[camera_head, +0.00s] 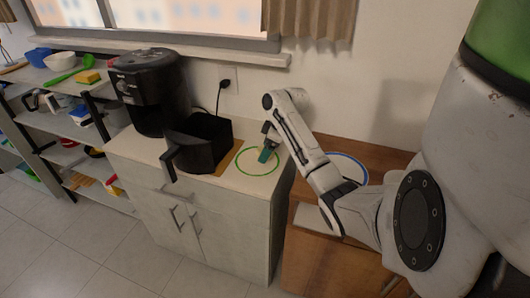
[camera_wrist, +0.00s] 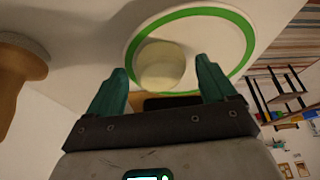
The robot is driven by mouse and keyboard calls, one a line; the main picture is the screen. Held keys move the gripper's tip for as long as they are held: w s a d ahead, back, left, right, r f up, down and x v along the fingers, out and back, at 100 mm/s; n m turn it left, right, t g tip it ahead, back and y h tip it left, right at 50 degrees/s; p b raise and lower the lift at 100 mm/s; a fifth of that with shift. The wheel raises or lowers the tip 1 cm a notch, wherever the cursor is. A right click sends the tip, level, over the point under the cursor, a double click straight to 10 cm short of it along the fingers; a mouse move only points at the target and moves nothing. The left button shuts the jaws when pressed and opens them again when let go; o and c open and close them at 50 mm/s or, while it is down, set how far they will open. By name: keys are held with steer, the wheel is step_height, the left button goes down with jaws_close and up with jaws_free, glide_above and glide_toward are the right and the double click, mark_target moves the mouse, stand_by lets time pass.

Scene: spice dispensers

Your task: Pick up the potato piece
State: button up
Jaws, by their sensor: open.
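The potato piece (camera_wrist: 161,65) is a pale, yellowish short cylinder on the white plate with a green ring (camera_wrist: 236,28) in the wrist view. My gripper (camera_wrist: 163,72) is open, with its two teal fingers apart. In that view the piece appears between and just beyond the fingertips, and I cannot tell whether either finger touches it. In the head view my gripper (camera_head: 266,155) points down over the green-ringed plate (camera_head: 243,168) on the counter. The potato piece cannot be made out there.
A black air fryer (camera_head: 150,90) with its pulled-out basket (camera_head: 200,148) stands left of the plate. A blue-ringed plate (camera_head: 352,168) lies on the lower wooden surface at right. Shelves with kitchen items stand far left. A brown rounded object (camera_wrist: 20,80) shows at left in the wrist view.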

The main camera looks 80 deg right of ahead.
mark_target(262, 149)
steer(key=c, duration=1.1)
steer(key=shift+c, duration=0.2)
steer(key=shift+r, duration=0.5)
step_height(262, 149, up, 2)
steer(key=shift+r+b, duration=0.15)
steer(key=shift+b, duration=0.35)
steer(key=s+a+r+p, duration=0.2)
steer(key=a+r+p, duration=0.2)
steer(key=a+r, duration=0.1)
steer(key=s+a+r+p, duration=0.2)
steer(key=a+r+p, duration=0.2)
steer(key=a, duration=0.4)
steer(key=shift+s+a+r+p, duration=0.15)
steer(key=shift+s+r+p, duration=0.15)
steer(key=shift+r+p, duration=0.1)
